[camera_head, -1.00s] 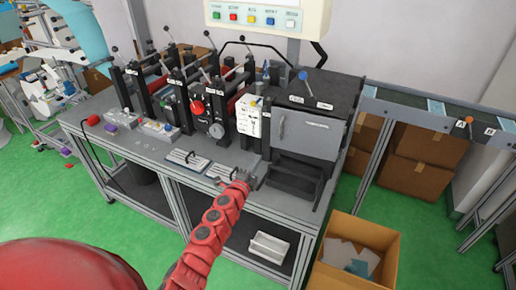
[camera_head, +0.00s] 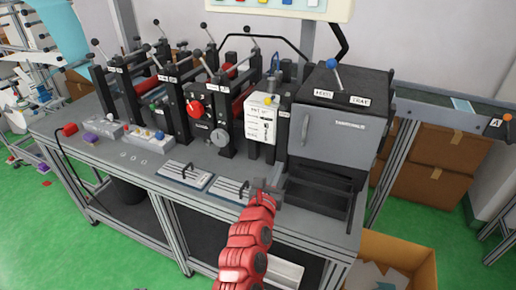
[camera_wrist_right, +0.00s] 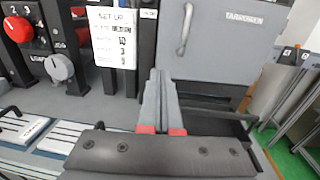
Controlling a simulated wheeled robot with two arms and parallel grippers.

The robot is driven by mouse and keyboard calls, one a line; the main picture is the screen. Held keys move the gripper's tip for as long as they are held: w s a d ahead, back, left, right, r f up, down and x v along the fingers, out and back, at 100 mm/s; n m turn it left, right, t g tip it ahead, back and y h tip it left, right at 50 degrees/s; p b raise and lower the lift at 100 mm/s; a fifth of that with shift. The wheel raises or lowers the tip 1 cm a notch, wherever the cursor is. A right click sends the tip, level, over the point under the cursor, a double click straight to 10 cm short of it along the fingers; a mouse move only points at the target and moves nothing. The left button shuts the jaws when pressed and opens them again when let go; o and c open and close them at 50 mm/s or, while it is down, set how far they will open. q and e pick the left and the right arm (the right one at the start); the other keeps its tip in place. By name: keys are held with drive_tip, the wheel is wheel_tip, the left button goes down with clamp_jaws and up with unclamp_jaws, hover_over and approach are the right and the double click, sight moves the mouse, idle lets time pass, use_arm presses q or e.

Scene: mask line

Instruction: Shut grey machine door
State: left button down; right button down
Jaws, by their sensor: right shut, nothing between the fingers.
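The grey machine door (camera_head: 335,137) is an upright panel across the front of the dark box at the right end of the bench. Its vertical handle (camera_head: 305,129) is near its left edge. I cannot tell whether a small gap is left around the door. It also shows in the right wrist view (camera_wrist_right: 225,45), with its handle upper centre. My right gripper (camera_head: 271,187) is low in front of the door, left of the black tray under it, apart from the handle. Its fingers (camera_wrist_right: 158,78) are together and empty. My left gripper is out of view.
A black open tray (camera_head: 318,193) sticks out below the door. A white set-up card (camera_head: 261,120) and black machine posts stand left of the door. Flat plates (camera_head: 183,175) lie on the bench front. A cardboard box (camera_head: 405,255) stands on the floor at right.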

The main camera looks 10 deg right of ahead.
sight(292, 136)
drive_tip(key=p+x, duration=0.3)
drive_tip(key=x, duration=0.9)
drive_tip(key=shift+w+d+r, duration=0.15)
drive_tip(key=shift+w+d, duration=0.1)
drive_tip(key=shift+d, duration=0.05)
drive_tip(key=shift+w+d, duration=0.3)
drive_tip(key=shift+w, duration=0.15)
